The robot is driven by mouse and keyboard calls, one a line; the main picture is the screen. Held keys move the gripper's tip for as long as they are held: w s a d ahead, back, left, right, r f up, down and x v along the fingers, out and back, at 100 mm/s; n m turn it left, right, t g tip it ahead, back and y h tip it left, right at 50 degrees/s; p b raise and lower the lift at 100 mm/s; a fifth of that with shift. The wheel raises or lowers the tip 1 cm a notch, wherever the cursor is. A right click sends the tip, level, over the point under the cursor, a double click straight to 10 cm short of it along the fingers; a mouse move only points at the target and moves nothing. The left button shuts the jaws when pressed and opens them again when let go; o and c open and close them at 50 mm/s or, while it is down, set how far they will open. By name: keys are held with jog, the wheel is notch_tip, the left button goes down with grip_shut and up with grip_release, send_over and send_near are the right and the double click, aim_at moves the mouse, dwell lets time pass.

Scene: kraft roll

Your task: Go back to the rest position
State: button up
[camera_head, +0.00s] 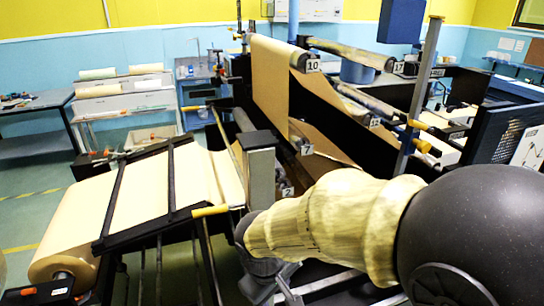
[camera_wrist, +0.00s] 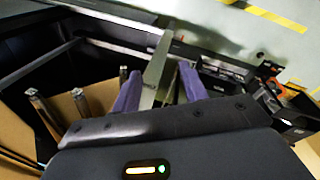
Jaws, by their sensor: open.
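My gripper (camera_wrist: 158,85) shows in the wrist view with two purple fingers spread apart. A grey-green metal bar (camera_wrist: 158,62) appears between the fingers; I cannot tell how far beyond them it lies. In the head view my arm, in a cream sleeve with a large black joint, reaches from the lower right toward the middle, beside the paper machine. My fingers are not clear there. A kraft roll (camera_head: 62,240) lies at the lower left, its paper running up a sloped black frame (camera_head: 167,180).
Tall paper-covered panels (camera_head: 270,80) and rollers stand behind my arm. A blue cabinet (camera_head: 508,135) is close at the right. Brown sheets (camera_wrist: 98,98) and metal posts show at the left of the wrist view. Floor with yellow tape (camera_head: 22,248) is open at the left.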

jog(key=d+f+m+y, duration=0.1)
jog(key=d+f+m, duration=0.2)
jog(key=d+m, duration=0.6)
jog(key=d, duration=0.6)
jog(key=shift+s+f+t, duration=0.2)
jog(key=shift+f+t, duration=0.15)
jog(key=shift+t, duration=0.05)
